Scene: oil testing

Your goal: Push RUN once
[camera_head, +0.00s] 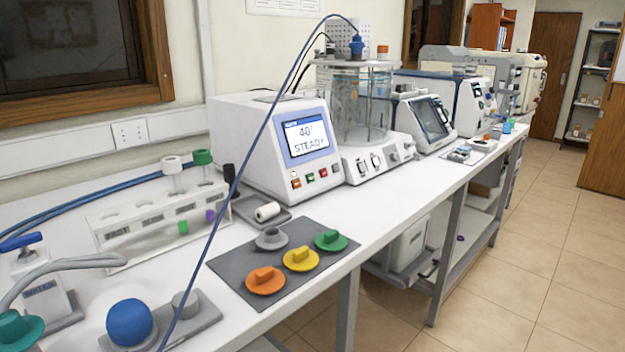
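A white instrument (245,125) stands on the bench left of centre. Its lit screen (306,136) has a blue header and reads "40°" and "STEADY". Neither of my grippers is in view, and nothing touches the buttons.
A grey mat (225,268) holds coloured knobbed lids. A glass bath (360,105) stands right of the instrument. A tube rack (160,220) stands left. The bench's front strip is partly clear.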

